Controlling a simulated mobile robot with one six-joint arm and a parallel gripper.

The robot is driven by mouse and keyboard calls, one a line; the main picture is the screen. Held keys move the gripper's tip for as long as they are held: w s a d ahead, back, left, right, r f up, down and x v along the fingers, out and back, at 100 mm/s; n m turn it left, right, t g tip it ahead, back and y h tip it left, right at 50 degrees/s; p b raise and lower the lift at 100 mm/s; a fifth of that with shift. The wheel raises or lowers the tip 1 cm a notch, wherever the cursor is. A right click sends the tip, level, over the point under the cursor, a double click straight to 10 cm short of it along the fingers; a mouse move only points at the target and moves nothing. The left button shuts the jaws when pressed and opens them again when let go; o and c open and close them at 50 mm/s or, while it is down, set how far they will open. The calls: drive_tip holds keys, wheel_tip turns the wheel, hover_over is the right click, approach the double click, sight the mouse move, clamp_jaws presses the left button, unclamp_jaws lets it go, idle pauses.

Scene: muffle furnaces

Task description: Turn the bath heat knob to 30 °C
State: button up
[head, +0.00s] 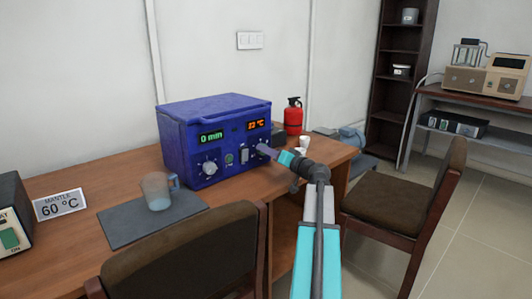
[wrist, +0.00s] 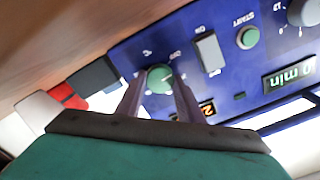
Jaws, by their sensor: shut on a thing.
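A blue bath unit (head: 215,138) stands on the wooden desk. Its front has a green display (head: 212,136) reading 0 min and an orange display (head: 256,125) whose number is too small to read surely, ending in °C. My gripper (head: 264,149) reaches the right side of this front and hides the heat knob there. In the wrist view, my gripper (wrist: 160,85) is shut on the round green-faced heat knob (wrist: 160,79), one finger on each side. The orange display (wrist: 207,108) is partly hidden by a finger.
Another knob (head: 210,168), a green START button (wrist: 248,38) and a rocker switch (wrist: 208,52) share the front. A glass beaker (head: 158,190) stands on a grey mat (head: 130,228). A 60 °C sign (head: 60,204) is at left. Chairs (head: 190,255) stand before the desk.

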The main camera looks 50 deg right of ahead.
drive_tip(key=m, duration=0.1)
drive_tip(key=m+p, duration=0.1)
drive_tip(key=m, duration=0.2)
drive_tip(key=shift+w+r+m+p, duration=0.1)
drive_tip(key=shift+r+m+p, duration=0.15)
drive_tip(key=shift+m+p, duration=0.1)
drive_tip(key=shift+f+m+p, duration=0.1)
drive_tip(key=shift+m+p, duration=0.5)
drive_tip(key=shift+m, duration=0.65)
drive_tip(key=o, duration=1.1)
drive_tip(key=shift+f, duration=0.1)
drive_tip(key=s, duration=0.9)
drive_tip(key=s+a+p, duration=0.1)
drive_tip(key=s, duration=0.3)
drive_tip(key=shift+s, duration=0.35)
